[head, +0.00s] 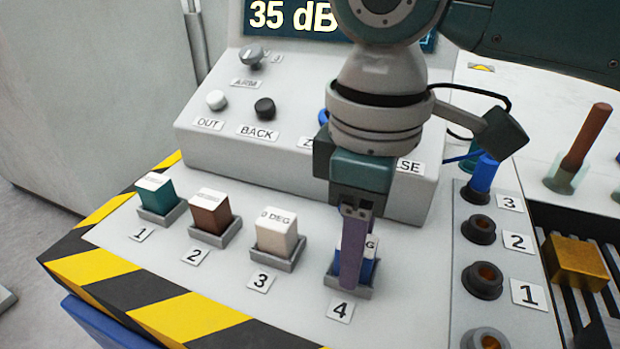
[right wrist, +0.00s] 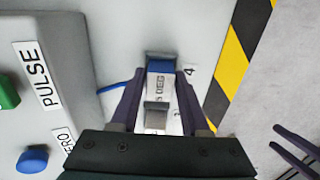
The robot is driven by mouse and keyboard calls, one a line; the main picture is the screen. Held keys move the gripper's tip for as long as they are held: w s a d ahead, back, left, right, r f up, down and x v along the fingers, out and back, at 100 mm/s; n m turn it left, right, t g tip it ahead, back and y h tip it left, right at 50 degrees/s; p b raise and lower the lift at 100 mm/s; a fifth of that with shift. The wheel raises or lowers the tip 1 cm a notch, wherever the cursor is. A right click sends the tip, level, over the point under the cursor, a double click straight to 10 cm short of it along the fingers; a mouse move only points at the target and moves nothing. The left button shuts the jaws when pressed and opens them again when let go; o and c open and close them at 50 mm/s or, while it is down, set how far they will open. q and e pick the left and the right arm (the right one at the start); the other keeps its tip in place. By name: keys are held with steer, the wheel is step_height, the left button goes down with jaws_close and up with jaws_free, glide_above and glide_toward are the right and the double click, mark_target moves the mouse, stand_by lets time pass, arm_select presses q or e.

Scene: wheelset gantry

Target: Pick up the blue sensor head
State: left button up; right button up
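The blue sensor head (head: 369,268) is a small block with a white label on top, seated in the grey holder marked 4 on the console. My right gripper (head: 352,280) points down over it, and a purple finger hides much of it in the head view. In the right wrist view the blue sensor head (right wrist: 160,66) lies between the two finger tips, with a narrow gap on each side. The right gripper looks open around it. Two separated purple fingers, apparently my left gripper (right wrist: 275,137), show at the lower right of that view, away from the console.
Teal (head: 158,193), brown (head: 209,213) and white (head: 277,234) heads sit in holders 1, 2 and 3. Behind is a raised panel with knobs (head: 265,108). To the right are round sockets (head: 482,279), one holding a blue plug (head: 484,174) with a cable.

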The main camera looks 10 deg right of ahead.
jaws_close()
steer(key=shift+r, duration=0.15)
